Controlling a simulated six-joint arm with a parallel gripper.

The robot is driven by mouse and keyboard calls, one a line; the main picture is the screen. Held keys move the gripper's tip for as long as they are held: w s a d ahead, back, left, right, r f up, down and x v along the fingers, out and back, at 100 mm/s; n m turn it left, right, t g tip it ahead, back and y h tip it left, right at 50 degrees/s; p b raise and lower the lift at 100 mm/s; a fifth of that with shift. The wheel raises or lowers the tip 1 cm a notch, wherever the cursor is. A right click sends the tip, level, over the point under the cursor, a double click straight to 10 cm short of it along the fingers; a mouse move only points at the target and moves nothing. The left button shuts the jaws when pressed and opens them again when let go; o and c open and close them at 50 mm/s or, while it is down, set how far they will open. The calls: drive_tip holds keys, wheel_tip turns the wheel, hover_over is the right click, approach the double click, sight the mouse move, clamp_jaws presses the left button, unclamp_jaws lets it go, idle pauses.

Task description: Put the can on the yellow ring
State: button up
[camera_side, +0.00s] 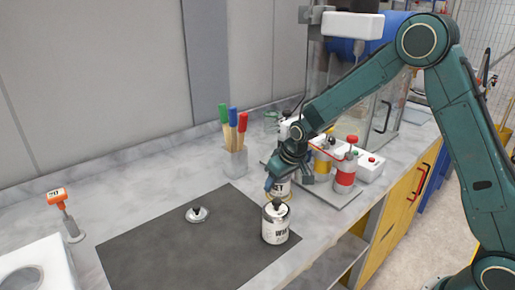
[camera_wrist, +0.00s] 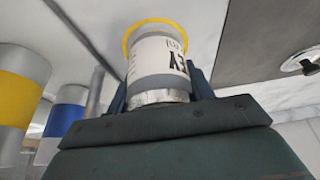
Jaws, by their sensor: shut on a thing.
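My gripper (camera_side: 279,178) is shut on a white and grey can (camera_wrist: 157,62) with dark lettering, one finger on each side of it in the wrist view. In the side view the can (camera_side: 280,189) is mostly hidden behind my gripper and the other can. The yellow ring (camera_wrist: 133,33) shows around the can's far end in the wrist view. A little of the ring (camera_side: 289,196) shows at the can's foot in the side view. The can is over the ring; whether it touches the counter I cannot tell.
A second can (camera_side: 275,226) labelled "WH" stands close in front, at the dark mat's (camera_side: 165,252) right edge. A round lid (camera_side: 198,214) with a black knob lies on the mat. A holder with brushes (camera_side: 235,163) stands behind. A red-banded container (camera_side: 345,172) is to the right.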

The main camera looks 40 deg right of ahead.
drive_tip(key=o, duration=1.1)
drive_tip(key=shift+r, duration=0.1)
drive_tip(key=shift+s+r, duration=0.15)
drive_tip(key=shift+r, duration=0.3)
drive_tip(key=shift+s+r, duration=0.15)
drive_tip(key=shift+s, duration=5.95)
